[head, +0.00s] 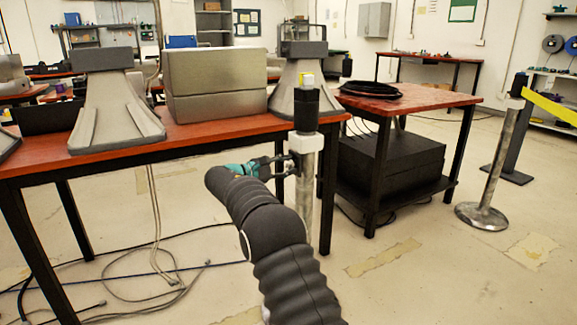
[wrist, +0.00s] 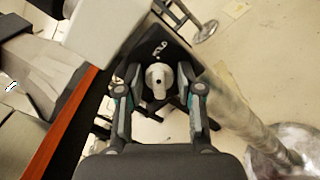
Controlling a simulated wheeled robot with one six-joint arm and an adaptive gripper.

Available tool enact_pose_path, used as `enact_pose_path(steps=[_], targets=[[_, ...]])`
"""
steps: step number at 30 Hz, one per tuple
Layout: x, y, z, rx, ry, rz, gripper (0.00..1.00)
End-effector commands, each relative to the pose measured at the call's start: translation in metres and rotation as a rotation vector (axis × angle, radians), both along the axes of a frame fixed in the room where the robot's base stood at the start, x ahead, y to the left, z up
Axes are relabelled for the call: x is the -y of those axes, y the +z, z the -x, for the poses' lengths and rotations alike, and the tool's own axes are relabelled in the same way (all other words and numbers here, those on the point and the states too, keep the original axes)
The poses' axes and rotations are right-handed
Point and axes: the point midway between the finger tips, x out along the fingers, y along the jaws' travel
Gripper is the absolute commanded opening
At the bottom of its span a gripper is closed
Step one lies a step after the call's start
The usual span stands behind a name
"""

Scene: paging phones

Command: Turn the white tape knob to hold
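The white tape knob (wrist: 158,80) shows in the middle of the wrist view, on a black housing (wrist: 172,48) with white lettering that looks like "HOLD" beside the knob. My gripper (wrist: 159,76) has one finger on each side of the knob, with narrow gaps visible, so it looks open around the knob and not clamped on it. In the head view, my gripper (head: 287,166) reaches in from the left, close to the metal post (head: 304,205) below its black head (head: 306,104). The knob cannot be made out clearly in the head view.
A red-topped table (head: 200,132) with grey horn speakers (head: 115,108) and a grey box (head: 216,85) stands left and behind. A smaller red-topped table (head: 440,97) stands right. Cables (head: 150,285) lie on the floor.

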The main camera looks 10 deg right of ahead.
Motion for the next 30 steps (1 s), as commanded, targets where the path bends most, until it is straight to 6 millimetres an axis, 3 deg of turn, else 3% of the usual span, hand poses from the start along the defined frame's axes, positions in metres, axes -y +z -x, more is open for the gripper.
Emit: enact_pose_path(steps=[11, 24, 30], targets=[[-0.007, 0.0, 0.001, 0.0, 0.003, 0.0, 0.38], [-0.081, 0.0, 0.026, -0.001, 0.004, 0.001, 0.38], [-0.106, 0.0, 0.034, 0.0, 0.002, 0.001, 0.38]])
